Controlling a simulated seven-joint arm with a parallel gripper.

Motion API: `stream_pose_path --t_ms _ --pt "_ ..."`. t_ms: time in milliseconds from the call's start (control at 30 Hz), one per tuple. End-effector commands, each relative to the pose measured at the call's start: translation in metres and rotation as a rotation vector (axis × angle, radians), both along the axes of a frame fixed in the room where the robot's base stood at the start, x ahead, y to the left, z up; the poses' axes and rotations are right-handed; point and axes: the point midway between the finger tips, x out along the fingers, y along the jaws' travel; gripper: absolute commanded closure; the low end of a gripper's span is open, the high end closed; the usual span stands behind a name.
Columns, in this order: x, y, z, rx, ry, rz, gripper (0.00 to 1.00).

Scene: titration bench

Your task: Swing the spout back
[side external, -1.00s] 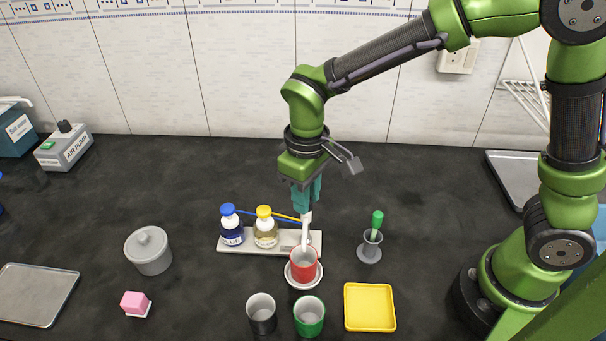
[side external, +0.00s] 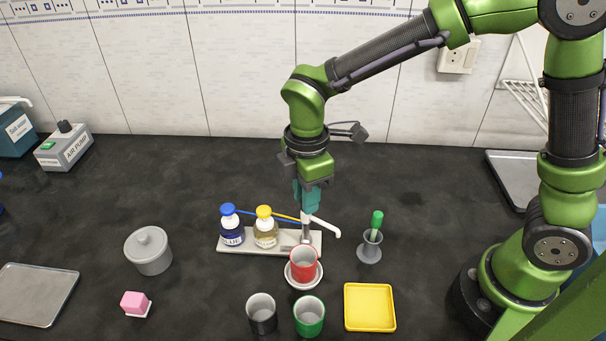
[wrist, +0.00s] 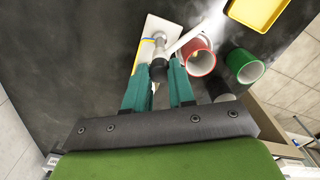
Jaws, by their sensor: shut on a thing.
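The white spout (side external: 325,227) sticks out to the right from the top of its post at the right end of the pale base plate (side external: 270,248). Its bent tip is up and right of the red cup (side external: 303,266), not over the cup's mouth in the side view. My gripper (side external: 306,209) points down and is shut on the top of the spout's post. In the wrist view the teal fingers stand either side of the dark post (wrist: 158,68), and the white spout (wrist: 187,37) runs up and right, past the red cup (wrist: 201,62). The exact grip is partly hidden.
The red cup stands on a white saucer (side external: 304,286). Blue (side external: 231,231) and yellow-capped (side external: 265,232) bottles sit on the plate, tubes leading to the post. A grey holder with a green-handled tool (side external: 370,246) stands right. Black and green cups and a yellow tray (side external: 370,307) are in front.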

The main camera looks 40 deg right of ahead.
Motion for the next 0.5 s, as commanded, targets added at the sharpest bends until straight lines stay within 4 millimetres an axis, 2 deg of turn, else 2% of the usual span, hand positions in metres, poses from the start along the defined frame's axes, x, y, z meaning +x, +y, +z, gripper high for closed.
stream_pose_path --t_ms 167,200,300,400,500 --pt "-0.0002 0.0008 0.0005 0.001 0.0 -0.002 0.93" --pt "-0.0002 0.0008 0.0005 0.001 0.0 -0.002 0.81" --pt "-0.0002 0.0008 0.0005 0.001 0.0 -0.003 0.93" --pt "-0.0001 0.0008 0.0005 0.002 -0.001 0.02 0.93" --pt "0.0002 0.0 0.0005 0.002 0.0 0.133 0.93"
